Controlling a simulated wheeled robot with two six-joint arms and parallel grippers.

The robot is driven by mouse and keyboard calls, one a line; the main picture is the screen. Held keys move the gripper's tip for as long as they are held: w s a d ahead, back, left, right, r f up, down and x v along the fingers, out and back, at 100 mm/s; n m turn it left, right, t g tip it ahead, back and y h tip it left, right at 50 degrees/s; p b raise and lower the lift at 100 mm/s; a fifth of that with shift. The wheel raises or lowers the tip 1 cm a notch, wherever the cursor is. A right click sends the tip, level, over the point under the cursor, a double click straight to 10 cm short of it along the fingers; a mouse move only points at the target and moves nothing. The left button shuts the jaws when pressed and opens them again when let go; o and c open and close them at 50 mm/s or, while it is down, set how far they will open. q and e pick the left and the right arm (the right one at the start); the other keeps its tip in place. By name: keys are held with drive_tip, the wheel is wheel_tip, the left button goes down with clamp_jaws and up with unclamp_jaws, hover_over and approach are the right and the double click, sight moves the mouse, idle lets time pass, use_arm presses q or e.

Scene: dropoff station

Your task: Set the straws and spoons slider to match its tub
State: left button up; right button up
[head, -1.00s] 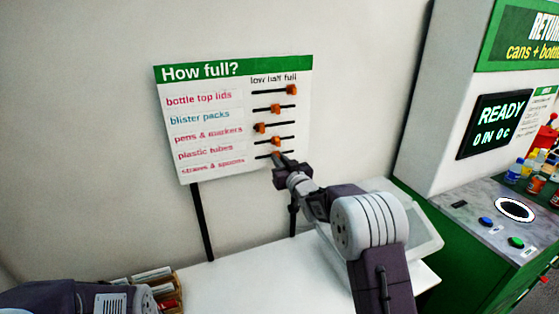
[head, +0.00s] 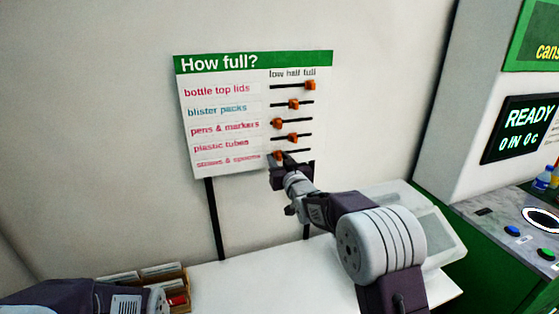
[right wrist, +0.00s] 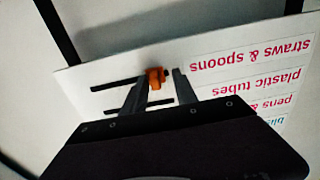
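The "How full?" board (head: 225,115) carries several rows with orange sliders on black tracks. The straws and spoons slider (head: 278,155) is on the bottom row, near the low end of its track. In the right wrist view, which is upside down, its orange knob (right wrist: 155,76) sits between my right gripper's fingers. My right gripper (head: 282,160) is at the board. Its fingers (right wrist: 160,80) stand apart on either side of the knob, and the left-hand finger in that view looks close to it. I cannot tell whether it touches. My left gripper's fingers are out of view.
A white table (head: 245,290) lies below the board. A brown divided box (head: 183,292) stands on it at lower left, beside my left arm. A translucent tub (head: 445,240) is partly hidden behind my right arm. A green return machine (head: 450,262) stands at right.

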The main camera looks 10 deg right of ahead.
drive_tip(key=shift+d, duration=0.1)
drive_tip(key=shift+s+d+f, duration=0.1)
drive_tip(key=shift+s, duration=0.15)
drive_tip(key=s+d+b, duration=0.1)
drive_tip(key=s+b, duration=0.2)
drive_tip(key=s, duration=0.5)
drive_tip(key=shift+s+d, duration=0.2)
